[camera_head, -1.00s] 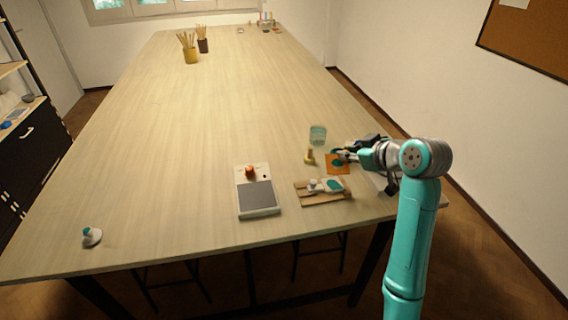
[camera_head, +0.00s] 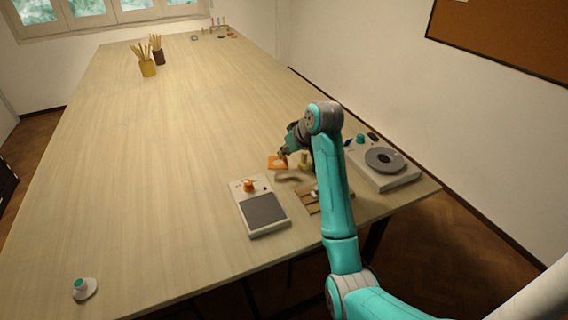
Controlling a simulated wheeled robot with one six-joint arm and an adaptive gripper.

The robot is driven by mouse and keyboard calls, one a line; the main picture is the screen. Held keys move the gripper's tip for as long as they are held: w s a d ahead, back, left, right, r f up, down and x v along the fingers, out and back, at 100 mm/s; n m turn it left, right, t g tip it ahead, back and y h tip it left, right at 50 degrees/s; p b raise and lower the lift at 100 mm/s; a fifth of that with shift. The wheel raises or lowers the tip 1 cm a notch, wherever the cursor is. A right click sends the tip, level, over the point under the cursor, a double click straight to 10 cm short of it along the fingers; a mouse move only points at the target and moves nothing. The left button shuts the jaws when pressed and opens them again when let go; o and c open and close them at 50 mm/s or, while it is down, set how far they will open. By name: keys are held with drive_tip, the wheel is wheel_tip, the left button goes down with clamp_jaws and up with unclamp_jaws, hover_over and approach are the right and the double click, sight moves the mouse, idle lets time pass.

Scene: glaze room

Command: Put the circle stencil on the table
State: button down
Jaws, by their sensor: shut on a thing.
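The circle stencil (camera_head: 274,163) is a small orange plate with a round pale opening, seen near the middle of the head view. My gripper (camera_head: 283,155) is shut on its edge. The stencil appears slightly above the table (camera_head: 190,130), with a dark shadow on the wood just below and to its right. My arm hides part of the gripper and the right side of the stencil.
A grey-topped device (camera_head: 264,209) with an orange knob stands in front of the stencil. A wooden board (camera_head: 309,203) lies partly behind my arm. A wheel device (camera_head: 383,164) stands at the right. A small yellowish object (camera_head: 304,161) is close by. The table's left half is largely clear.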

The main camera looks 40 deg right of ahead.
sight(287, 170)
drive_tip(key=shift+d+f, duration=0.1)
drive_tip(key=shift+f, duration=2)
drive_tip(key=shift+f, duration=0.1)
drive_tip(key=c, duration=1.1)
unclamp_jaws()
drive_tip(key=v, duration=1.2)
